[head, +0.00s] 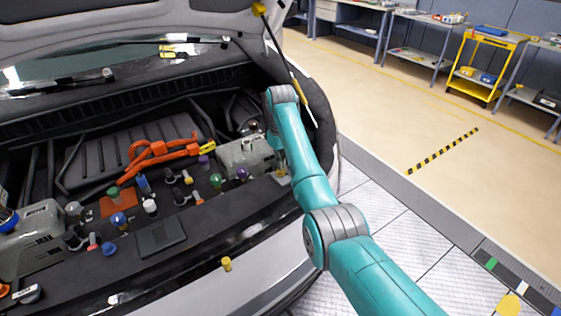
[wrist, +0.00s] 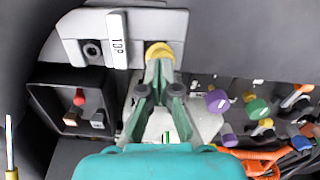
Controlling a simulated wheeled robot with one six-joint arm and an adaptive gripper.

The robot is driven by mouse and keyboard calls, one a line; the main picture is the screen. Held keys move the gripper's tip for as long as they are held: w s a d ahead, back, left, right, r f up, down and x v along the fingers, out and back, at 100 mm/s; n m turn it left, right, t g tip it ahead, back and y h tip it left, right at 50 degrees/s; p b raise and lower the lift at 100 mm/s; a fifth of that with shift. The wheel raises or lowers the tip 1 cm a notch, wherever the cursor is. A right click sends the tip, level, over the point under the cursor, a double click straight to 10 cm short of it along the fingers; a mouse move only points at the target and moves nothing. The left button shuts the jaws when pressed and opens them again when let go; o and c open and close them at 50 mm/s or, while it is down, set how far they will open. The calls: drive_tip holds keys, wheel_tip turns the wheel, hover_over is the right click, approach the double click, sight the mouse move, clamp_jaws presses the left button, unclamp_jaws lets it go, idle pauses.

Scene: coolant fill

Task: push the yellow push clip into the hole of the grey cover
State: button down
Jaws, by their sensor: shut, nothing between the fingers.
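The yellow push clip (wrist: 159,50) shows in the wrist view as a rounded yellow head at the lower edge of the light grey cover (wrist: 172,24). My gripper (wrist: 159,66) is shut, with its fingertips together right at the clip's head. The fingers hold nothing between them. I cannot tell whether the tips touch the head or stop just short of it. The clip's shank and the cover's hole are hidden, so how deep the clip sits cannot be seen.
A dark square box (wrist: 36,92) with coloured plugs stands left of the gripper. Purple and green caps (wrist: 217,100) and orange cables (wrist: 262,158) lie to the right. In the head view another yellow piece (head: 226,264) sits on the car's front edge. Open floor (head: 400,110) lies right.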

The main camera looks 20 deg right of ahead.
drive_tip(key=shift+s+f, duration=0.15)
drive_tip(key=shift+f, duration=0.4)
